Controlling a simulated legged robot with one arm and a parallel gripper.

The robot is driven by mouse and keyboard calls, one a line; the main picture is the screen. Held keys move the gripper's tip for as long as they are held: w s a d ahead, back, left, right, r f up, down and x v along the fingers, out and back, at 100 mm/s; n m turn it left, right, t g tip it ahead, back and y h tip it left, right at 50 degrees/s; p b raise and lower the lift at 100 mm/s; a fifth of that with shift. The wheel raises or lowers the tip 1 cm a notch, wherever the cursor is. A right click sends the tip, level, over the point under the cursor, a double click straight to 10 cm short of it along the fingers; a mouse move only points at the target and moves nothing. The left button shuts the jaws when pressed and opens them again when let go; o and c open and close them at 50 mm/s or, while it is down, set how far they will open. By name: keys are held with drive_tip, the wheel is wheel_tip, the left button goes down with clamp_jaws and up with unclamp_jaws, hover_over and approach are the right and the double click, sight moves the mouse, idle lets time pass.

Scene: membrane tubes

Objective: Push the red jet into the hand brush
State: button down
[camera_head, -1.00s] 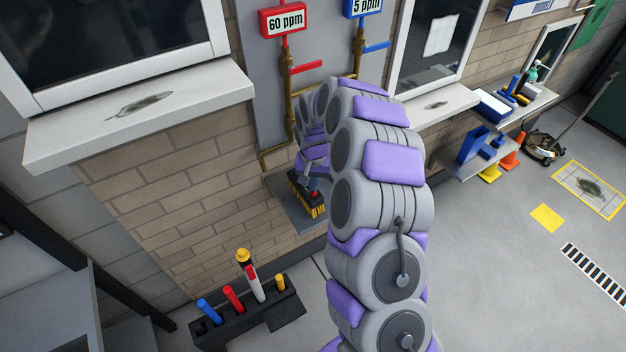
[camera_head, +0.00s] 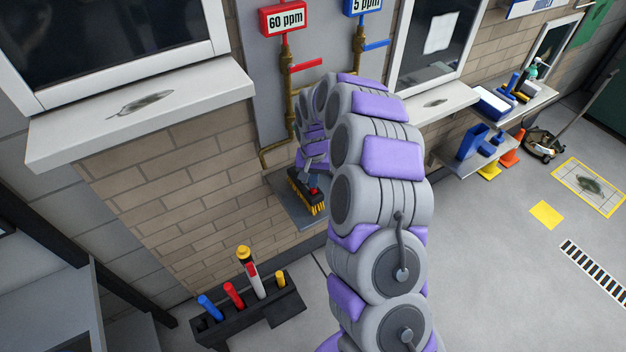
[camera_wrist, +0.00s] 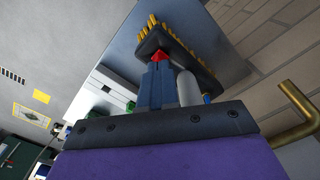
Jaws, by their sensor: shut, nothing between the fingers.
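The hand brush (camera_head: 304,195), black with yellow bristles, lies on a small grey shelf (camera_head: 283,204) below the pipes. It also shows in the wrist view (camera_wrist: 182,48). The red jet (camera_wrist: 159,57) is a small red tip against the brush's dark body; I cannot tell whether it touches or sits inside it. In the head view my gripper (camera_head: 314,182) is partly hidden by my arm.
A brass pipe (camera_wrist: 297,105) bends close beside my gripper in the wrist view. A brick wall (camera_head: 190,190) stands behind the shelf. A black holder (camera_head: 255,318) with coloured markers is at the lower left.

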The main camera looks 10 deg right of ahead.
wheel_tip(320, 180, up, 18)
drive_tip(key=p, duration=0.4)
drive_tip(key=s+a+r+n, duration=0.1)
drive_tip(key=s+r, duration=0.3)
drive_tip(key=s, duration=0.5)
drive_tip(key=s+a+r+n, duration=0.15)
drive_tip(key=s+r, duration=0.25)
drive_tip(key=s, duration=0.5)
drive_tip(key=s+d+f+n+g, duration=0.1)
drive_tip(key=s+d, duration=0.1)
drive_tip(key=s, duration=2.2)
drive_tip(key=shift+d+f+g, duration=0.2)
drive_tip(key=shift+f+g, duration=0.2)
